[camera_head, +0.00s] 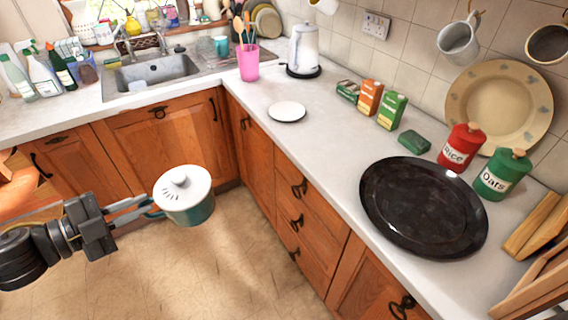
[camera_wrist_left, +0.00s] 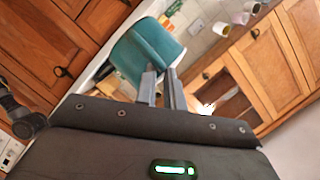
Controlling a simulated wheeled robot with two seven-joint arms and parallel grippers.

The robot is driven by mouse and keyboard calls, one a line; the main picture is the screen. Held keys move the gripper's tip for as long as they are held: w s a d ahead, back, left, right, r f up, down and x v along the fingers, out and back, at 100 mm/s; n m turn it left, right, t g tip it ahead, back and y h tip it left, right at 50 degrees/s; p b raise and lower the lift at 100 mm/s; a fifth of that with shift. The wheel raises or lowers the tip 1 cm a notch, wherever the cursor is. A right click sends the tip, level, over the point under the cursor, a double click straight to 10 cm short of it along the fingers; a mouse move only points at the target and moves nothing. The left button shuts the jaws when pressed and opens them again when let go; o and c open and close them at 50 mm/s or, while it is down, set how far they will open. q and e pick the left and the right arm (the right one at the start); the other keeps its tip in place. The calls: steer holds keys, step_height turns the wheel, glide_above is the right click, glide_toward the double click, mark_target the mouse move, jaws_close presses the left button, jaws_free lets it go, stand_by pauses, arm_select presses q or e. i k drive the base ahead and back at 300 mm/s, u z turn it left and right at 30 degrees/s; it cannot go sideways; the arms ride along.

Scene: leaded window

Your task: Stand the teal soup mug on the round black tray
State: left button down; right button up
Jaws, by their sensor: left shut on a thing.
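The teal soup mug (camera_head: 192,213), with a white lid on top, is held upright in the air over the floor, in front of the cabinets. My left gripper (camera_head: 148,209) comes in from the left and is shut on the mug at its handle side. In the left wrist view the mug (camera_wrist_left: 146,52) shows beyond the fingers (camera_wrist_left: 161,86); the exact contact is partly hidden. The round black tray (camera_head: 420,210) lies on the counter at the right, empty and well apart from the mug. My right gripper is not in view.
Red (camera_head: 460,148) and green (camera_head: 501,174) canisters stand behind the tray, and wooden racks (camera_head: 535,225) stand at its right. A white plate (camera_head: 287,111), small boxes (camera_head: 369,97) and a kettle (camera_head: 304,48) are farther back. The counter left of the tray is clear.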

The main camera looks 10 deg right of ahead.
mark_target(396, 198)
steer(key=u, duration=0.3)
steer(key=k, duration=1.05)
steer(key=z, duration=2.05)
